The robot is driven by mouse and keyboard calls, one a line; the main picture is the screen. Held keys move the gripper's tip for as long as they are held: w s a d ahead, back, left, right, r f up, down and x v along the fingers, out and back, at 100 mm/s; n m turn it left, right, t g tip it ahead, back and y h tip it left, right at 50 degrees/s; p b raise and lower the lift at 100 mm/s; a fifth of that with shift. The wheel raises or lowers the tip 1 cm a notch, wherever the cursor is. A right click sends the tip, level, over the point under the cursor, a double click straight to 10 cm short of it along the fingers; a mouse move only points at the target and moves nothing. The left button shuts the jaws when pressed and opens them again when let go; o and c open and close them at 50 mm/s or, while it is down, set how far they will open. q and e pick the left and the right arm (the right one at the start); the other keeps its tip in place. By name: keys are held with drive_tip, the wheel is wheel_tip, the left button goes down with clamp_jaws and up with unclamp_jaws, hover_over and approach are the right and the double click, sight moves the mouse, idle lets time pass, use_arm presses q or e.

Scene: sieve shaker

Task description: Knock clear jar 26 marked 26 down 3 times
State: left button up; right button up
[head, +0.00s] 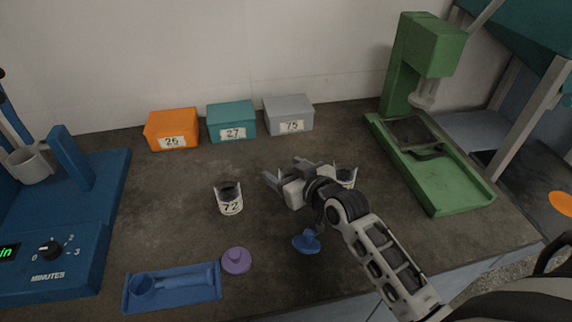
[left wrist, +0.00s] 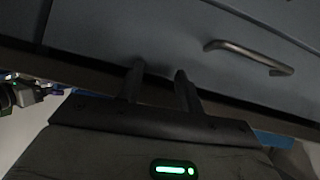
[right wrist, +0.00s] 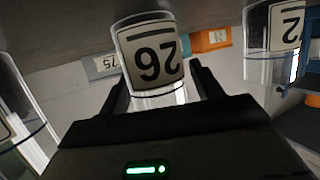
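Clear jar 26 (right wrist: 152,58), with a white label marked 26, shows upside down in the right wrist view. My right gripper (right wrist: 158,72) has its fingers on both sides of the jar and looks closed on it. In the head view my right gripper (head: 284,175) is over the middle of the bench, and little of jar 26 can be made out there. Whether its base touches the bench is unclear. My left gripper (left wrist: 158,75) has its fingers apart and empty, by the drawer front; it is out of the head view.
Jar 72 (head: 229,200) stands left of my right gripper; another jar (head: 346,176) is partly hidden behind my wrist. A purple lid (head: 236,261), blue lid (head: 307,242) and blue tray (head: 196,294) lie in front. Labelled boxes (head: 172,129) line the back; a green stand (head: 455,190) is right.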

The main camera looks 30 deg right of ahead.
drive_tip(key=shift+w+r, duration=0.1)
drive_tip(key=shift+r, duration=0.15)
use_arm(q)
drive_tip(key=shift+s+a+f, duration=0.1)
drive_tip(key=shift+a+f, duration=0.05)
drive_tip(key=shift+f, duration=0.4)
drive_tip(key=shift+s+a+f, duration=0.1)
drive_tip(key=shift+f, duration=0.4)
use_arm(e)
drive_tip(key=v, duration=1.6)
drive_tip(key=shift+f, duration=0.15)
